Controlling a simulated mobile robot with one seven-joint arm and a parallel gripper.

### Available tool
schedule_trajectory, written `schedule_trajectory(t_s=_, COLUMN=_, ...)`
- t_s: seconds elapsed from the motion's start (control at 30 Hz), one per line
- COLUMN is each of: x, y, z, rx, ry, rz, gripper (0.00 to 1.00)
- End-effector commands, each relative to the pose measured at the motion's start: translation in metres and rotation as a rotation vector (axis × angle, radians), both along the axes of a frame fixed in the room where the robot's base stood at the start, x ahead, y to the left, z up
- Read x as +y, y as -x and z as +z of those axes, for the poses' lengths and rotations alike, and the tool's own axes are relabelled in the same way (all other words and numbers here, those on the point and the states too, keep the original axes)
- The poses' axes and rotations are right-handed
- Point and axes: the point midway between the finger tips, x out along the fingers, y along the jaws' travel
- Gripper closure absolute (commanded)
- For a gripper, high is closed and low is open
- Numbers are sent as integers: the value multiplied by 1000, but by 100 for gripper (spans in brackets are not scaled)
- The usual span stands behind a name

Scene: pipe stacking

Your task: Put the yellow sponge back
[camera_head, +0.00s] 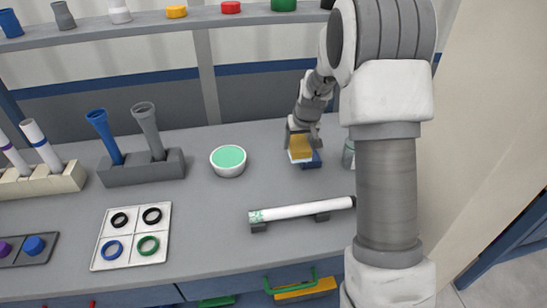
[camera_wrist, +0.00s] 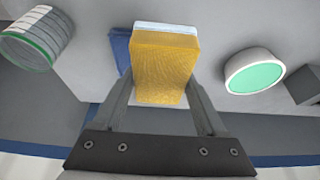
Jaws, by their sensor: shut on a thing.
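The yellow sponge (camera_head: 300,148) is a block with a pale layer on one side. It is between the fingers of my gripper (camera_head: 301,140), which is shut on it, at the back right of the counter. In the wrist view the sponge (camera_wrist: 165,68) fills the space between the two gripper fingers (camera_wrist: 160,98). A dark blue holder (camera_head: 312,161) lies just behind and beside the sponge and also shows in the wrist view (camera_wrist: 121,48). The sponge partly hides it. I cannot tell whether the sponge touches it.
A white bowl with green contents (camera_head: 228,160) stands to the left. A jar (camera_head: 348,154) is close on the right, partly behind my arm. A white pipe (camera_head: 300,211) lies on dark supports in front. A grey rack (camera_head: 143,169) holds two upright pipes.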

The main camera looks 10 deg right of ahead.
Motion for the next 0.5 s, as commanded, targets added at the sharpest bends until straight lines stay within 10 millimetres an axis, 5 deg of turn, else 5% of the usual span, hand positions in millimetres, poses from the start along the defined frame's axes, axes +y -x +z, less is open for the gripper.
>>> schedule_trajectory(t_s=0.5, x=57, y=-77, z=-58, rx=0, ry=0, rz=1, gripper=70)
